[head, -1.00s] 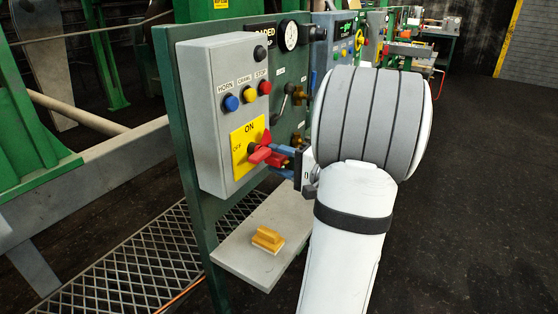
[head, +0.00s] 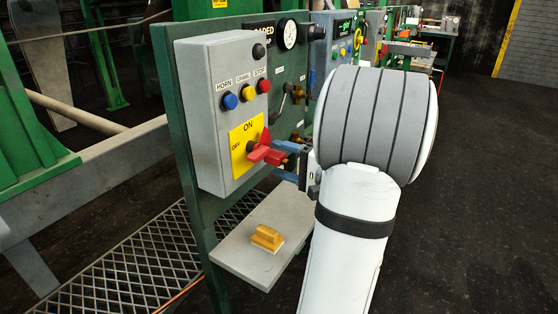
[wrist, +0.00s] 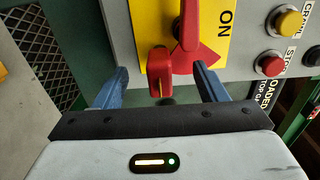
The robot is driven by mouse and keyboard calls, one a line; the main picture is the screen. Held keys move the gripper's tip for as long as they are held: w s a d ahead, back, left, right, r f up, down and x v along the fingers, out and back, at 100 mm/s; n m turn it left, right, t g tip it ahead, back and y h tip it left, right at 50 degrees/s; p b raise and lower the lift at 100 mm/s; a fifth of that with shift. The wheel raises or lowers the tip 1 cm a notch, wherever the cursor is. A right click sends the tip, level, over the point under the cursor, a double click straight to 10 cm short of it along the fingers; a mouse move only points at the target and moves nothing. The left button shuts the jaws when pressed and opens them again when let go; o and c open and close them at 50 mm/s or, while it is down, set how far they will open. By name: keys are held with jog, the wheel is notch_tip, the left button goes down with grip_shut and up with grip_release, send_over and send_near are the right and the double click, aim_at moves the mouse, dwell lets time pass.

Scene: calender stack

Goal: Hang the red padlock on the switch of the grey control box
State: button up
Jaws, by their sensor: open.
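The grey control box (head: 212,80) has a red switch (head: 258,151) on a yellow ON/OFF plate; the switch also shows in the wrist view (wrist: 188,25). The red padlock (wrist: 160,65) is at the switch, seen almost end-on, with a thin brass-coloured strip on its near end. In the head view the padlock (head: 276,157) overlaps the switch, and its shackle cannot be made out. My gripper (wrist: 160,75) is open, its blue fingers on either side of the padlock with gaps visible. In the head view my gripper (head: 280,160) is right of the switch.
A grey shelf (head: 232,252) below the box carries a yellow block-like object (head: 267,237). Blue, yellow and red buttons (head: 248,92) sit above the switch. Levers and gauges are on the green panel (head: 186,150) behind. Open dark floor (head: 475,200) lies to the right.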

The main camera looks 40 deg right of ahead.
jog(key=shift+b+v, duration=0.7)
jog(key=shift+v, duration=2.1)
